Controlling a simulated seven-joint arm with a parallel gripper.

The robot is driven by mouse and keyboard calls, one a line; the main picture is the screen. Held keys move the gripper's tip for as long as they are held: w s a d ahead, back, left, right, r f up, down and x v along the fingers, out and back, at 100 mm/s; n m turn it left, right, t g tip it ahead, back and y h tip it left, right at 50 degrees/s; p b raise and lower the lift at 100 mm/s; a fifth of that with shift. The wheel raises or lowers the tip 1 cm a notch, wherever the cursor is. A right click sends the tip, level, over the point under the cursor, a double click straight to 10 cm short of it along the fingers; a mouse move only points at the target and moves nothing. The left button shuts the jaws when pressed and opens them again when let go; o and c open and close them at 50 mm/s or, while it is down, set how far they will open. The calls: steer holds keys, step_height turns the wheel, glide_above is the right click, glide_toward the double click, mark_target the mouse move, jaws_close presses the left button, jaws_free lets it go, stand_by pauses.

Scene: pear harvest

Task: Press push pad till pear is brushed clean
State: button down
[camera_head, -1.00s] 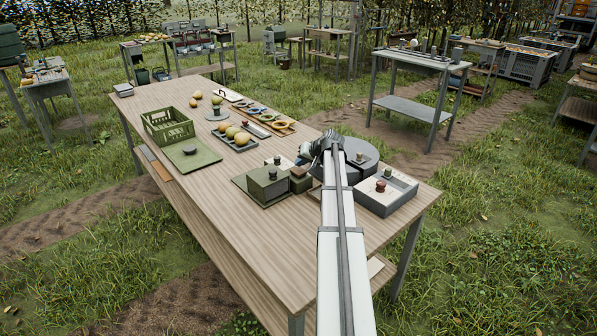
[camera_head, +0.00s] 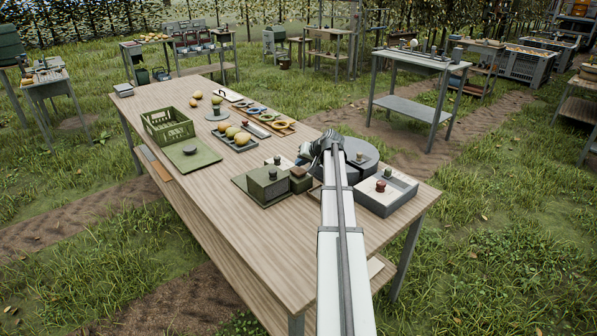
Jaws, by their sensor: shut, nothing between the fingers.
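My gripper (camera_head: 303,158) is small in view at the far end of my white arm. It is shut and empty, pointing left and down over the right part of the wooden table. Just below and left of it is a dark green box (camera_head: 262,186) with a knob on top, beside a small dark block with a brownish top (camera_head: 300,178). I cannot tell which part is the push pad, or whether the gripper touches anything. Yellow-green pears (camera_head: 234,133) lie in a dark tray, and another pear (camera_head: 216,100) sits on a round stand. No pear shows at the gripper.
A grey round disc (camera_head: 364,153) and a grey box with a red knob (camera_head: 397,194) stand right of my arm. A green crate (camera_head: 166,128) and green mat (camera_head: 196,157) are at the left. The table's (camera_head: 225,225) near left part is bare.

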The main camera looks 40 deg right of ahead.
mark_target(301, 171)
steer(key=shift+f, duration=0.25)
steer(key=shift+f, duration=0.2)
steer(key=shift+f, duration=0.7)
stand_by(1.4)
steer(key=shift+r, duration=1.15)
steer(key=shift+r, duration=0.1)
steer(key=shift+r, duration=2.4)
steer(key=shift+r, duration=0.1)
stand_by(0.6)
